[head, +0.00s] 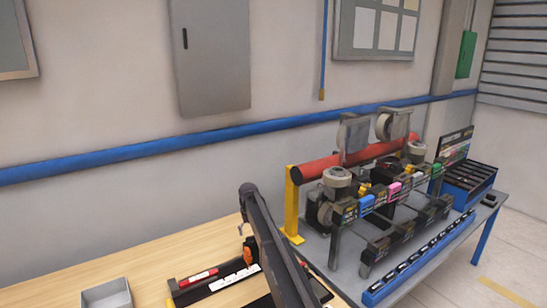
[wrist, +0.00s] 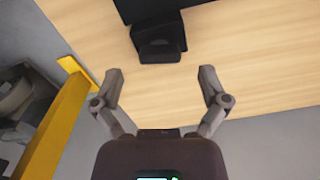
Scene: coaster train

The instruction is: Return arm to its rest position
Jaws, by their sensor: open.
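My gripper (wrist: 160,88) is open and empty in the wrist view, its two fingers spread apart over the wooden tabletop (wrist: 235,60). A dark block-like object (wrist: 158,40) lies on the table beyond the fingertips, apart from them. In the head view my dark arm rises from the bottom edge, in front of the wooden table (head: 150,265). I cannot make out the gripper's fingers in the head view.
A yellow post (wrist: 58,125) stands close left of my gripper; it also shows in the head view (head: 292,205). A grey workbench (head: 345,255) with a crowded rack stands right. A grey bin (head: 107,294) and black tray (head: 215,284) are on the wooden table.

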